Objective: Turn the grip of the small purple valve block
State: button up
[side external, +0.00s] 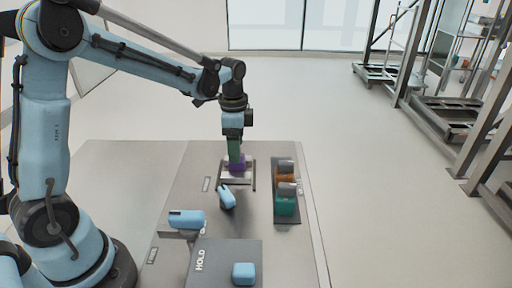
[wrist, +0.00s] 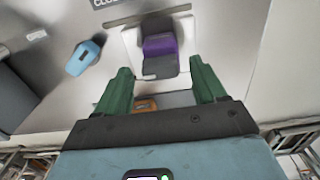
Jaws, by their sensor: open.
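The small purple valve block (side external: 237,168) sits on a pale plate (wrist: 130,40) on the table. In the wrist view the purple block (wrist: 160,45) lies just past my fingertips, with grey parts at its near and far ends; which of these is the grip I cannot tell. My gripper (side external: 235,157) points down right above the block and hides part of it in the side view. Its two green fingers (wrist: 160,66) are apart in the wrist view, one toward each side of the block, with nothing held. Whether they touch the block I cannot tell.
A dark tray (side external: 275,213) to the right holds green and orange blocks with grey tops. A blue piece (side external: 227,197) lies nearer the camera, another blue piece (side external: 186,218) sits on a grey support, and a light-blue block (side external: 244,273) rests on the grey HOLD surface (side external: 218,255).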

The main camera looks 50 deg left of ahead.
jog(key=c, duration=1.1)
jog(key=shift+n, duration=0.7)
jog(key=n, duration=0.7)
jog(key=shift+w, duration=0.1)
jog(key=n, duration=0.5)
jog(key=shift+w+n, duration=0.1)
jog(key=shift+n, duration=2.2)
